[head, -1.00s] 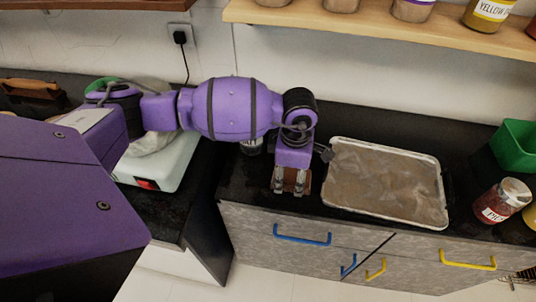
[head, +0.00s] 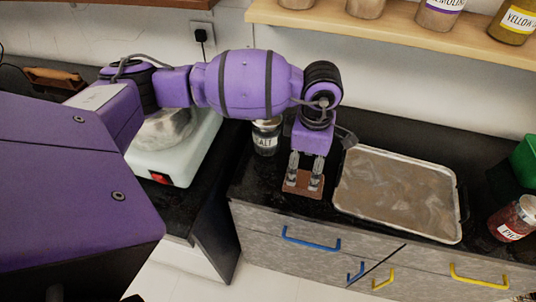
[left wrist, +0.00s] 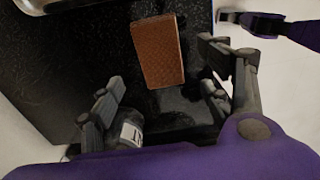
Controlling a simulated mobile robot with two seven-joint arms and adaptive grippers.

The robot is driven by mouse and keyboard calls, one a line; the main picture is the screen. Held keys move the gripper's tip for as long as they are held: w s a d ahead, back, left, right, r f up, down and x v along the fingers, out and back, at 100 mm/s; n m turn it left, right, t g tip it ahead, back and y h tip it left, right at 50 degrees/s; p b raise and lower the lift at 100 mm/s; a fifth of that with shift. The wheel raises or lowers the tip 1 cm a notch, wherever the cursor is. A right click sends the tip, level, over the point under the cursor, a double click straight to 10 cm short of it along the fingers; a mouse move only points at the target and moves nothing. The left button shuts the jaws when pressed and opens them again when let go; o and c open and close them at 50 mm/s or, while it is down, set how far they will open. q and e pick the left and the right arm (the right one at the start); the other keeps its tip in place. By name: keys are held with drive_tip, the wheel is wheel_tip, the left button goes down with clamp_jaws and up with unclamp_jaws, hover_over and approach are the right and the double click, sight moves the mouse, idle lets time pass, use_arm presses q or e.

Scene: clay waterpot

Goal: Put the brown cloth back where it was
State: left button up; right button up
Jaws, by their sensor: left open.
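The brown cloth (head: 290,188) is a flat brown rectangle on the black counter, near its front edge and left of the tray. It also shows in the left wrist view (left wrist: 158,50), lying whole and uncovered beyond my fingertips. My left gripper (head: 304,183) points down over the cloth in the head view, its fingers hiding part of it. In the left wrist view the fingers (left wrist: 160,88) are spread wide with nothing between the tips. A purple and dark part at the upper right there looks like my right gripper (left wrist: 240,18), too small to judge.
A metal-rimmed tray (head: 344,203) of grey-brown material stands right of the cloth. A salt jar (head: 265,138) stands behind and left of my left gripper. A white appliance (head: 175,163) is at the left.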

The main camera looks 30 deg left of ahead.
sight(304, 178)
use_arm(q)
drive_tip(key=shift+r, duration=2.8)
